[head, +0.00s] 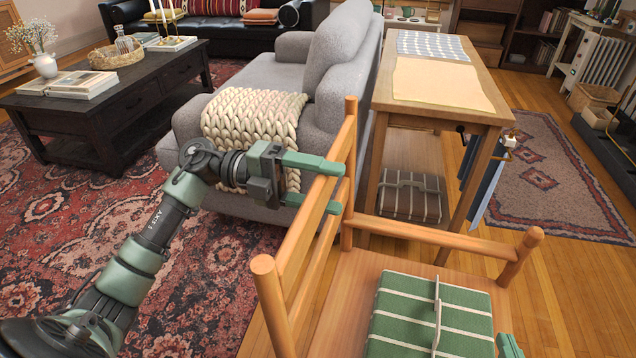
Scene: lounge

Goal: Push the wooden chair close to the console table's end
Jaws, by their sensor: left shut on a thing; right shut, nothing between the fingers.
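The wooden chair (345,262) stands in front of the near end of the console table (448,119). Its slatted back is on the left and its seat on the right. Its far rail (432,234) overlaps the table's near legs in the picture, so I cannot tell the exact gap. My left gripper (338,186) is shut on the chair's back, with green fingers on either side of a back rail. Part of my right gripper (508,346) shows at the bottom edge, right of the seat; it is shut and empty. The chair's legs are mostly hidden.
A green striped item with a strap (400,318) lies on the seat. A grey striped one (408,196) sits under the table. A grey sofa (290,130) with a knitted throw stands left of the table. Bare wooden floor (575,270) lies to the right.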

